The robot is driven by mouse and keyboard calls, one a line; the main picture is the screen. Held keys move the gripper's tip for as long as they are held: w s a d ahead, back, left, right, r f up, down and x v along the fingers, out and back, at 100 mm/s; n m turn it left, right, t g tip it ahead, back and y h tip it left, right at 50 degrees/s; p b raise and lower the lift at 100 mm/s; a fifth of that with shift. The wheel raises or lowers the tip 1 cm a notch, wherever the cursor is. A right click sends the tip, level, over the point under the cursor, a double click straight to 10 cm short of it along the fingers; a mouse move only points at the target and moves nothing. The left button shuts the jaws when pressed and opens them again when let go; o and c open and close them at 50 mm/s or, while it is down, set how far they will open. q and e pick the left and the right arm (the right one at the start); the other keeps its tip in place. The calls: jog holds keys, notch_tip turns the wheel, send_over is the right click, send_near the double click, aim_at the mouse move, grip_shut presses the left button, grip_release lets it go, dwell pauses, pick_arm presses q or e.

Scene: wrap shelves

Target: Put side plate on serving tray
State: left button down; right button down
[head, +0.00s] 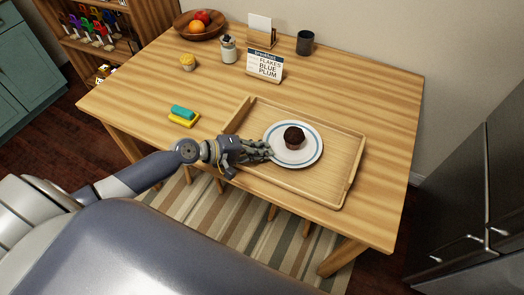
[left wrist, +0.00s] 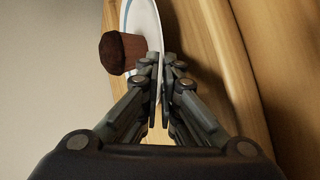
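The side plate (head: 311,153) is white with a blue ring and carries a chocolate muffin (head: 294,134). It sits within the outline of the wooden serving tray (head: 318,192); I cannot tell whether its underside touches the tray floor. My left gripper (head: 266,152) is at the plate's left edge. In the left wrist view, the fingers (left wrist: 165,88) are closed on either side of the plate rim (left wrist: 144,20), with the muffin (left wrist: 123,53) to their left. My right gripper is not in view.
A menu sign (head: 265,66), dark cup (head: 305,43), jar (head: 228,50) and fruit bowl (head: 200,27) stand at the back of the table. Green and yellow sponges (head: 183,117) lie left of the tray. The table right of the tray is clear.

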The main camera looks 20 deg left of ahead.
pick_arm(q)
jog(key=shift+w+f, duration=0.1)
jog(key=shift+f, duration=0.2)
jog(key=c, duration=2.1)
grip_release()
jog(key=shift+f, duration=0.1)
jog(key=shift+a, duration=0.1)
jog(key=shift+s+a, duration=0.25)
jog(key=shift+s, duration=0.1)
jog(key=b+v, duration=0.1)
jog(key=v, duration=0.8)
jog(key=shift+s+r, duration=0.2)
jog(key=shift+r, duration=0.05)
jog(key=shift+b+v, duration=0.3)
jog(key=shift+v, duration=0.6)
